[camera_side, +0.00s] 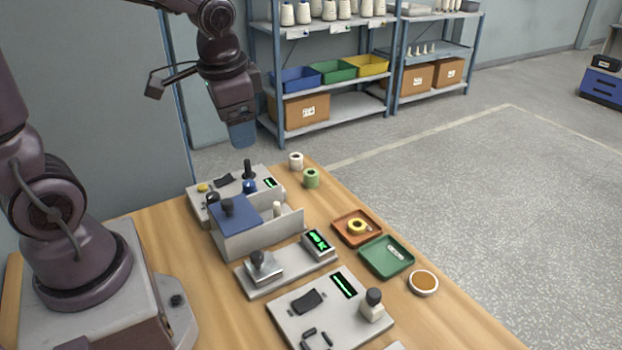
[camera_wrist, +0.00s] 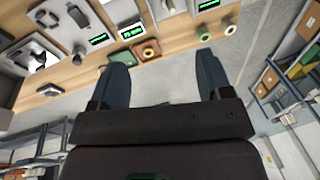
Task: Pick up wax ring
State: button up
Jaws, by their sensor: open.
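A round, pale-rimmed disc with an amber-brown face, which looks like the wax ring (camera_side: 423,283), lies flat on the wooden table near its right edge. My gripper (camera_side: 243,137) hangs high above the far end of the table, well away from the ring. In the wrist view its two blue fingers are spread wide, with nothing between them (camera_wrist: 162,72).
A green tray (camera_side: 373,262) and a brown tray (camera_side: 339,228) holding a yellow roll (camera_side: 357,226) lie beside the ring. Grey devices (camera_side: 285,318) fill the table's middle. White (camera_side: 296,160) and green (camera_side: 311,178) spools stand at the far edge. Shelves (camera_side: 345,105) stand behind.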

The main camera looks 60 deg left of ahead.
jog(key=w+a+f+m+g, duration=0.1)
jog(key=w+a+f+m, duration=0.5)
jog(key=w+f+m, duration=0.15)
jog(key=m+t, duration=0.3)
jog(key=m, duration=1.7)
send_near(311, 174)
jog(key=shift+y, duration=0.4)
jog(key=x, duration=0.3)
jog(key=d+x, duration=0.1)
jog(key=x, duration=0.5)
jog(key=shift+s+d+f, duration=0.1)
jog(key=shift+d+f, duration=0.1)
jog(key=shift+f, duration=0.15)
jog(key=c, duration=1)
jog(key=shift+r, duration=0.1)
